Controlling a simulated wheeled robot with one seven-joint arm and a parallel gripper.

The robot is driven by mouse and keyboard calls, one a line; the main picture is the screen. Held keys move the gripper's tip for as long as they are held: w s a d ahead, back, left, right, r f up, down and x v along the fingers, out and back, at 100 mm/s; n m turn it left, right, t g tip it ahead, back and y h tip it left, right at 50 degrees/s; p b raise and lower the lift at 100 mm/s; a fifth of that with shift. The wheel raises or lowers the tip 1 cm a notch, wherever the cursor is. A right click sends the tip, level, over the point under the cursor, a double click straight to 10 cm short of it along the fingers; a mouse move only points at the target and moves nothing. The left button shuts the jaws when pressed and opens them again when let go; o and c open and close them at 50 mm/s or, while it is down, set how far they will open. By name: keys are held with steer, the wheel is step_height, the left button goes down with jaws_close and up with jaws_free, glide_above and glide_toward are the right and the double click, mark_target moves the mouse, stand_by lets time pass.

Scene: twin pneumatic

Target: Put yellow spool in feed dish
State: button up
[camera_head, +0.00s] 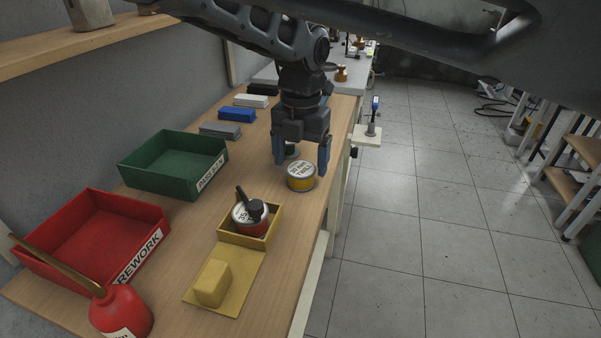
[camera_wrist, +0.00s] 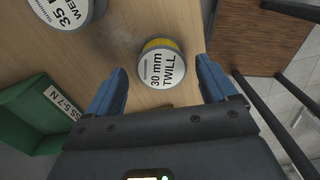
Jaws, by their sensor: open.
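The yellow spool (camera_head: 300,184), with a white top marked "30 mm TWILL", stands upright on the wooden bench. It also shows in the wrist view (camera_wrist: 160,68). My gripper (camera_head: 301,167) points down just above it, open and empty. In the wrist view, the blue fingers of my gripper (camera_wrist: 161,75) are on either side of the spool, with gaps left and right. A square yellow tray (camera_head: 232,237) nearer the camera looks like the feed dish, though I cannot confirm that.
A spool marked "35" (camera_wrist: 65,10) stands near the yellow one. A green bin (camera_head: 165,178) and red REWORK bin (camera_head: 125,270) line the left. A yellow block (camera_head: 212,282) lies on a yellow plate; a red oil can (camera_head: 122,312) stands in front. The bench's right edge is close.

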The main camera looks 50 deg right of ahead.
steer(key=shift+f, duration=0.8)
steer(key=shift+c, duration=0.2)
steer(key=c, duration=1.1)
